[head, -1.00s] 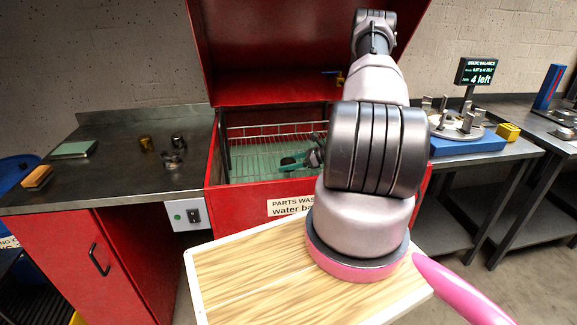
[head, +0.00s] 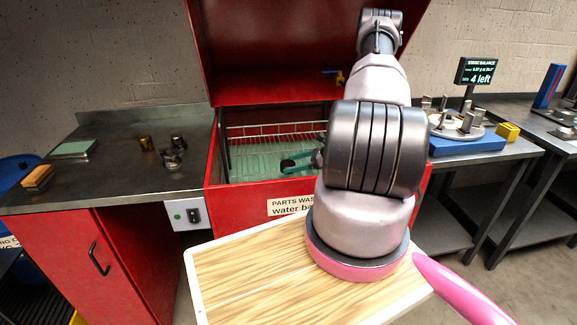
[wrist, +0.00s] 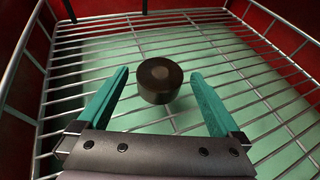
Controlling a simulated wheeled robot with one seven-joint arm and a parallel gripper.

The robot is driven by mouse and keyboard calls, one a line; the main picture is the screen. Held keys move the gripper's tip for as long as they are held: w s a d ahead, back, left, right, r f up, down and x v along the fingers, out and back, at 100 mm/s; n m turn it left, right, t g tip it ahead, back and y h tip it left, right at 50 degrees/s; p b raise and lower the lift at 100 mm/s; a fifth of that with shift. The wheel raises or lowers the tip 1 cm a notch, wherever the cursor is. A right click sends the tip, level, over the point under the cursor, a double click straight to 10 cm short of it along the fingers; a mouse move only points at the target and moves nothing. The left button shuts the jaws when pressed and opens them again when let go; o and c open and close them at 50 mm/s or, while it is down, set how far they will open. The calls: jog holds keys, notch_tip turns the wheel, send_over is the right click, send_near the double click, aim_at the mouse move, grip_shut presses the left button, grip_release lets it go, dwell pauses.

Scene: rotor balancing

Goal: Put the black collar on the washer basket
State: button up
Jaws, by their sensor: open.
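The black collar (wrist: 158,90) is a short dark cylinder. In the wrist view it stands upright on the wire floor of the washer basket (wrist: 75,47), roughly in the middle. My gripper (wrist: 159,72) is open, with one green finger on each side of the collar and visible gaps between. In the head view the basket (head: 272,126) is inside the red parts washer, and my gripper (head: 288,163) is down in it.
The red washer (head: 245,196) has its lid raised, with walls around the basket. Small metal parts (head: 172,157) stand on the left bench. A balance stand with a screen (head: 475,72) is on the right bench. The basket around the collar looks empty.

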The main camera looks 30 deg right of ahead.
jog(key=v, duration=0.9)
jog(key=shift+s+d+r, duration=0.15)
jog(key=shift+d+r, duration=0.1)
jog(key=s+a+r+n+g+h, duration=0.15)
jog(key=a+r+n, duration=0.3)
jog(key=r, duration=0.45)
jog(key=a+r+n+g, duration=0.3)
jog(key=a+r, duration=0.2)
jog(key=r, duration=0.4)
jog(key=a+r+n+g+h, duration=0.15)
jog(key=a+r+n, duration=0.3)
jog(key=r, duration=0.45)
jog(key=s+a+r+n+t+h, duration=0.2)
jog(key=s+a+r+n, duration=0.3)
jog(key=s+r, duration=0.4)
jog(key=s+a+r+n+t+h, duration=0.2)
jog(key=s+a+r+n+h, duration=0.1)
jog(key=s+r, duration=0.6)
jog(key=shift+s+a+r+n+t+h, duration=0.2)
jog(key=shift+s+a+n+t+h, duration=0.15)
jog(key=shift+a+n, duration=0.65)
